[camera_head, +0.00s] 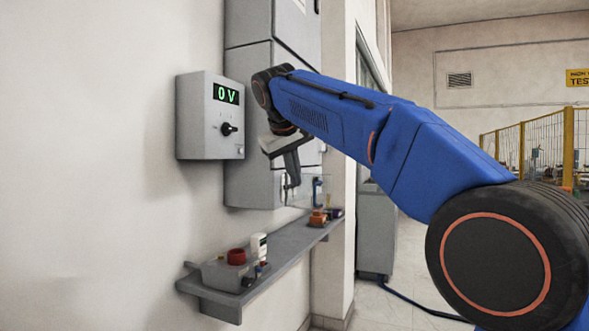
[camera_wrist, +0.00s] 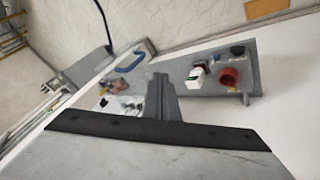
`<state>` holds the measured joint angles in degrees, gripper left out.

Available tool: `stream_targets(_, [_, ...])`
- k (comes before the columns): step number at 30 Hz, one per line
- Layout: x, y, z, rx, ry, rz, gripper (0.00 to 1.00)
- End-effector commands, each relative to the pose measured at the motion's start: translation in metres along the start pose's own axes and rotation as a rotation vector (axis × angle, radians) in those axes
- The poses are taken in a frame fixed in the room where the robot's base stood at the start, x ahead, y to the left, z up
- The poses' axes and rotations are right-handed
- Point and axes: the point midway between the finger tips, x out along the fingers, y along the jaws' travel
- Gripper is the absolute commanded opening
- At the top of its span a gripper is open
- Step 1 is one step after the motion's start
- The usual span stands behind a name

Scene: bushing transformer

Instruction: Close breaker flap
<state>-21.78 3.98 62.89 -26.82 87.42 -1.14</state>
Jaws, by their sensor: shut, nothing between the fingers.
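A grey electrical cabinet (camera_head: 250,165) stands against the wall. At its lower right, a faint clear panel (camera_head: 307,190), apparently the breaker flap, sticks out from the cabinet front. A small blue handle (camera_head: 318,186) shows by it. The blue handle also shows in the wrist view (camera_wrist: 130,61), with white and black breaker parts (camera_wrist: 122,105) below it. My gripper (camera_head: 292,180) is shut and empty, pointing down in front of the cabinet's lower part. In the wrist view my fingers (camera_wrist: 162,85) are together, right of the breaker parts. I cannot tell whether they touch the panel.
A grey box (camera_head: 210,115) reading "0 V" with a black knob hangs left of the cabinet. A grey shelf (camera_head: 290,248) below carries a red-topped box (camera_head: 236,257), a white bottle (camera_head: 259,246) and orange items (camera_head: 318,217). Open floor and a yellow fence (camera_head: 540,145) lie right.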

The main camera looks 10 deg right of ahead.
Motion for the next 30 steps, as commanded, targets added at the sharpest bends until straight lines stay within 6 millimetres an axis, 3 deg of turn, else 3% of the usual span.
stream_targets(9, [0.055, 0.004, 0.001, 0.002, -0.002, 0.000, 0.00])
stream_targets(18, [0.068, 0.031, 0.001, 0.002, -0.001, 0.000, 0.00])
stream_targets(30, [0.070, 0.035, 0.001, 0.000, 0.000, -0.001, 0.00])
